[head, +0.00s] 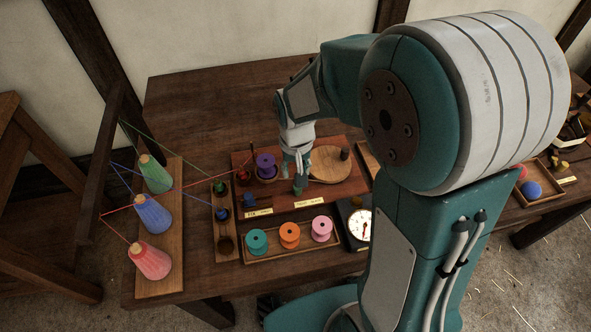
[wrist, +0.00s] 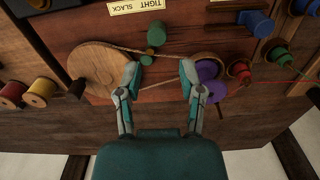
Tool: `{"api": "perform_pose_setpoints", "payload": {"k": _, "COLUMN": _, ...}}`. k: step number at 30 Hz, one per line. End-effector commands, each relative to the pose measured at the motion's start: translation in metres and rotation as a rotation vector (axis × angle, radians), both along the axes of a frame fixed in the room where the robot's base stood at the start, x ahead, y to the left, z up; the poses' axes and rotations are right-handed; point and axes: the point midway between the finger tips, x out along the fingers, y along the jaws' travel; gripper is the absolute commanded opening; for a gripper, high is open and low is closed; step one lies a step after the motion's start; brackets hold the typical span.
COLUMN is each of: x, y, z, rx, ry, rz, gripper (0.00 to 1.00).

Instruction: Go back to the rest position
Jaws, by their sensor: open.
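My gripper (wrist: 159,72) is open, with its two fingers spread and nothing between the tips. In the head view my gripper (head: 297,172) hangs over the dark red wooden board (head: 345,188), between a purple spool (head: 266,163) and a round wooden disc (head: 328,163). In the wrist view the disc (wrist: 92,66) is left of the fingers and the purple spool (wrist: 206,70) is right of them. A thin cord runs from the disc past a green peg (wrist: 156,35) toward the spool. I cannot tell whether the fingers touch the board.
Teal, orange and pink spools (head: 290,234) lie in a tray in front of the board, beside a white dial (head: 360,224). Green, blue and red cones (head: 154,218) stand at left, with threads stretched to a small spool rack (head: 224,222). The table's back left is clear.

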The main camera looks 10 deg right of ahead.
Motion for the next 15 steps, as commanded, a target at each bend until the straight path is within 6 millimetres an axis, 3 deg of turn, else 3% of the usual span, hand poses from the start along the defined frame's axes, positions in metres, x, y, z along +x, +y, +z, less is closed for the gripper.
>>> {"api": "perform_pose_setpoints", "payload": {"k": 10, "x": -0.001, "y": -0.001, "z": 0.003, "rx": 0.001, "ry": -0.006, "rz": 0.000, "gripper": 0.50}}
{"api": "perform_pose_setpoints", "payload": {"k": 15, "x": -0.012, "y": -0.009, "z": 0.038, "rx": 0.009, "ry": -0.074, "rz": 0.006, "gripper": 0.50}}
